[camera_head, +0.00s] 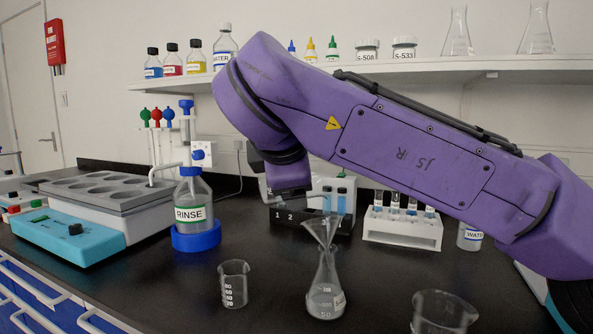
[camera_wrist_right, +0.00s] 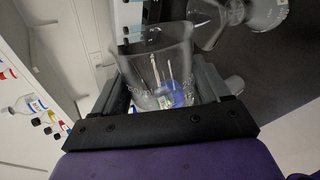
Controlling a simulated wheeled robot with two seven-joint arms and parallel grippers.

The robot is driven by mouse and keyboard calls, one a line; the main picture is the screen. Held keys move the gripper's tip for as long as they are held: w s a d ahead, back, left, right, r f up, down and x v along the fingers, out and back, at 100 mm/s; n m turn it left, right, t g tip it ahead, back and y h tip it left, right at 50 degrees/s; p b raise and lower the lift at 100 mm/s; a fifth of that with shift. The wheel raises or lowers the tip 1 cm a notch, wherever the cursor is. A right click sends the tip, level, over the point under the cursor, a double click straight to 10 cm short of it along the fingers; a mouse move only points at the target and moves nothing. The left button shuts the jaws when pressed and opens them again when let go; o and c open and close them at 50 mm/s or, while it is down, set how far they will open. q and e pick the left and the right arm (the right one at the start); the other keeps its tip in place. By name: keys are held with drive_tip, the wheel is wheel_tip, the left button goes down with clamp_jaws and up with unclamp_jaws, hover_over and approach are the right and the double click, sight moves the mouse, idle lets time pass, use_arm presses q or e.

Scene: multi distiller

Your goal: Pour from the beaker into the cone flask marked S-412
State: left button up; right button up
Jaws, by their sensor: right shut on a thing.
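My right gripper (camera_wrist_right: 165,98) is shut on a clear glass beaker (camera_wrist_right: 160,62). In the head view my purple right arm reaches in from the right, and the fingers and held beaker cannot be made out. A cone flask (camera_head: 326,287) with a clear funnel (camera_head: 322,230) in its neck stands at the front middle of the bench. Its label is too small to read. In the right wrist view the flask (camera_wrist_right: 268,10) lies at top right, apart from the beaker, which looks tilted relative to it. Whether liquid flows cannot be told. My left gripper is out of view.
Beakers stand left (camera_head: 233,285) and right (camera_head: 442,313) of the flask. A RINSE bottle (camera_head: 194,208) and a teal-fronted bath (camera_head: 75,236) are at left. A white tube rack (camera_head: 402,232) is behind at right. The shelf (camera_head: 170,83) holds bottles and flasks.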

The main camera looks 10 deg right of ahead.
drive_tip(key=shift+a+f+n+h, duration=0.2)
drive_tip(key=shift+n+h, duration=0.1)
drive_tip(key=shift+h, duration=0.2)
drive_tip(key=shift+a, duration=0.1)
drive_tip(key=a+r+p, duration=0.1)
drive_tip(key=p, duration=0.1)
drive_tip(key=a+r+p, duration=0.2)
drive_tip(key=shift+w+a, duration=0.3)
drive_tip(key=shift+w, duration=0.05)
drive_tip(key=shift+a, duration=0.2)
drive_tip(key=shift+w+d, duration=0.1)
